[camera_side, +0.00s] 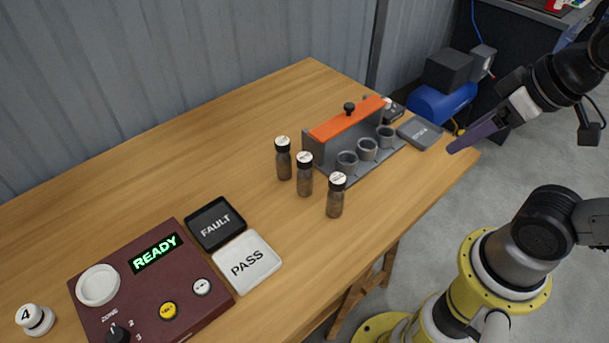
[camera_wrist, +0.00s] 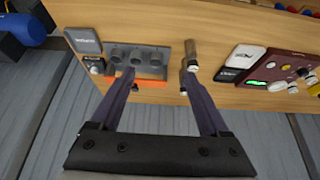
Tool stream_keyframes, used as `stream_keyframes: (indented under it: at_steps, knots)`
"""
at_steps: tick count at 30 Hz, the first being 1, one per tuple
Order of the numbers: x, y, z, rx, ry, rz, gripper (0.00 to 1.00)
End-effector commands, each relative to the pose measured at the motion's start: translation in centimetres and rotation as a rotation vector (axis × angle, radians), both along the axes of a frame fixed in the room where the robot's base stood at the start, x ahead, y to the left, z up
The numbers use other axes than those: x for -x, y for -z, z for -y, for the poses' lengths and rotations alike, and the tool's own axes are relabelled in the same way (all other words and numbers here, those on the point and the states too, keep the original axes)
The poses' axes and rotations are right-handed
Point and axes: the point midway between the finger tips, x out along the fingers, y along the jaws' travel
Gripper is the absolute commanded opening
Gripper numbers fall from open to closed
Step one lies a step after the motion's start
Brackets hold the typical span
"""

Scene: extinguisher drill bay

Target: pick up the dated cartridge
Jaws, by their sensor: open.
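Three brown cartridges with black caps and pale tops stand upright on the wooden table in the side view: a back one (camera_side: 283,162), a middle one (camera_side: 304,180) and a front one (camera_side: 335,200). Any dates on them are too small to read, so I cannot tell which is the dated one. In the wrist view the cartridges cluster near the right fingertip, partly overlapping, one of them clear at the top (camera_wrist: 190,48). My gripper (camera_side: 452,150) is open and empty, at the table's right edge in the side view, apart from the cartridges. Its two purple fingers (camera_wrist: 158,74) are spread in the wrist view.
A grey rack (camera_side: 318,151) with an orange top (camera_side: 347,118) and three cups stands right of the cartridges. A grey plate (camera_side: 420,133) lies beyond it. A maroon READY console (camera_side: 150,285), FAULT tile (camera_side: 215,222) and PASS tile (camera_side: 247,262) lie left. The table's back left is clear.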

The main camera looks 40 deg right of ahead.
Motion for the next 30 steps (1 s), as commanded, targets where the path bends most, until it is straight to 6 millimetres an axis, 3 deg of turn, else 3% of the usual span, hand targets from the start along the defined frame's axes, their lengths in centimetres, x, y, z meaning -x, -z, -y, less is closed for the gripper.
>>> stream_keyframes:
  at_steps: [5, 11, 16, 20, 23, 26, 30]
  knots:
    - [0.8, 0.2, -0.9, -0.047, 0.001, -0.039, 0.79]
    - [1.3, 0.5, -5.5, -0.295, 0.032, -0.228, 0.79]
    - [-0.4, 1.0, -9.9, -0.602, 0.143, -0.512, 0.79]
    - [-3.6, 1.1, -12.1, -0.869, 0.269, -0.711, 0.79]
    - [-6.9, 1.4, -12.6, -1.084, 0.384, -0.836, 0.79]
    - [-10.7, 2.4, -11.9, -1.297, 0.509, -0.929, 0.79]
    - [-15.7, 5.2, -9.3, -1.586, 0.705, -1.009, 0.79]
